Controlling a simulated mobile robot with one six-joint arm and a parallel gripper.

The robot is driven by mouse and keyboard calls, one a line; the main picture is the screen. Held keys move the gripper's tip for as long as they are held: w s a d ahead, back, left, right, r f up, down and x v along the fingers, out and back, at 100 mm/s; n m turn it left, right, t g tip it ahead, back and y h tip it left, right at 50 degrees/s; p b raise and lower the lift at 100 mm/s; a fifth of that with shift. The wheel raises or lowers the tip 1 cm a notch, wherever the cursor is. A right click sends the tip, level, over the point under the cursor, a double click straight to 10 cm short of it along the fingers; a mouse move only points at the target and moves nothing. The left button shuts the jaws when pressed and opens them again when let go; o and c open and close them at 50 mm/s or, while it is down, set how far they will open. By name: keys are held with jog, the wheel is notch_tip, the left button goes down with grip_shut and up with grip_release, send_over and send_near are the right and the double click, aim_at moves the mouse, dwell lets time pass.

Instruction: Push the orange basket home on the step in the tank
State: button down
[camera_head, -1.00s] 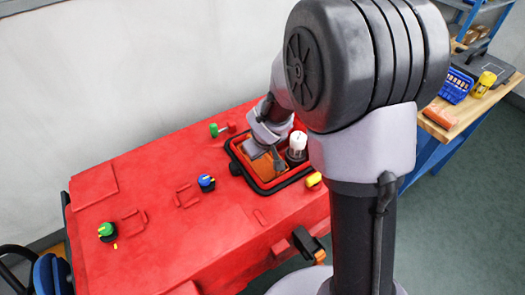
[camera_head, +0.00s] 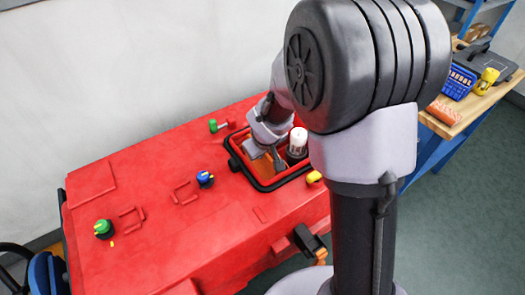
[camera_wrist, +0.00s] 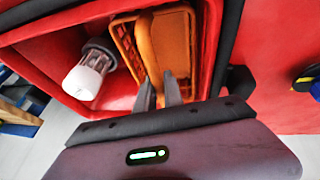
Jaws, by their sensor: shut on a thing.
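The orange basket (camera_wrist: 166,40) is inside the red tank opening, seen from above in the wrist view with its open side up. In the head view only a part of the basket (camera_head: 263,169) shows below my gripper. My gripper (camera_wrist: 158,88) reaches down into the tank and is shut on a near part of the basket. Whether it holds a wall or a handle is hard to tell. The step under the basket is hidden. The tank's black rim (camera_head: 247,181) surrounds the opening.
A white-capped clear cylinder (camera_wrist: 88,72) stands beside the basket in the tank, also visible in the head view (camera_head: 298,143). A yellow knob (camera_head: 314,177) sits outside the rim. A wooden bench with a blue basket (camera_head: 459,83) stands at the right.

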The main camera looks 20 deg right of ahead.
jog(key=shift+f+b, duration=0.4)
jog(key=shift+f, duration=0.05)
jog(key=shift+f, duration=0.45)
jog(key=shift+r, duration=0.1)
dwell(0.7)
jog(key=c, duration=1.4)
grip_release()
jog(key=shift+o, duration=0.3)
jog(key=o, duration=0.4)
jog(key=shift+o, duration=0.2)
jog(key=shift+r, duration=0.1)
